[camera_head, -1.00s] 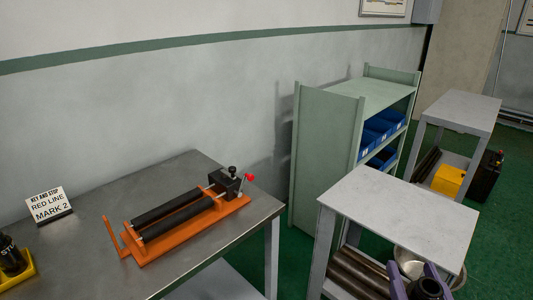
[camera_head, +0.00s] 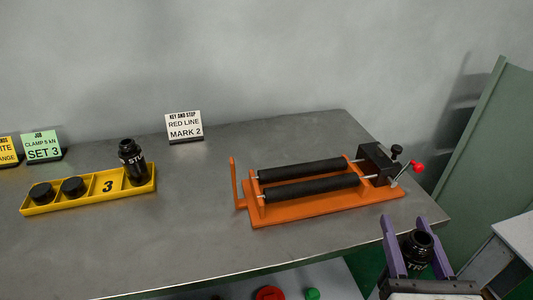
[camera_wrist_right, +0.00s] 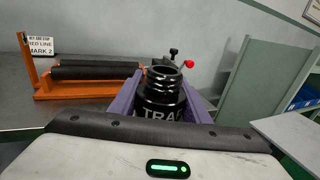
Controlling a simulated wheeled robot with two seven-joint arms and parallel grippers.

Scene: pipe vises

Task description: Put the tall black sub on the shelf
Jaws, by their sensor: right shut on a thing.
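My right gripper (camera_head: 405,226), with purple fingers, is shut on a black sub (camera_head: 418,250) at the lower right of the head view, in front of the table's right corner. The held sub also shows in the right wrist view (camera_wrist_right: 163,95), upright, with a threaded top and white letters reading "TRA". Another tall black sub (camera_head: 132,163), marked "STU", stands in the yellow tray (camera_head: 95,205) at the left. The green shelf (camera_head: 490,150) is at the right edge; in the right wrist view its blue bins (camera_wrist_right: 301,96) show. My left gripper is out of view.
An orange roller vise (camera_head: 320,205) with a red knob sits on the grey metal table (camera_head: 220,235). Two short black pieces sit in the tray. Sign cards (camera_head: 184,126) stand behind. A pale table (camera_head: 517,232) is at the lower right.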

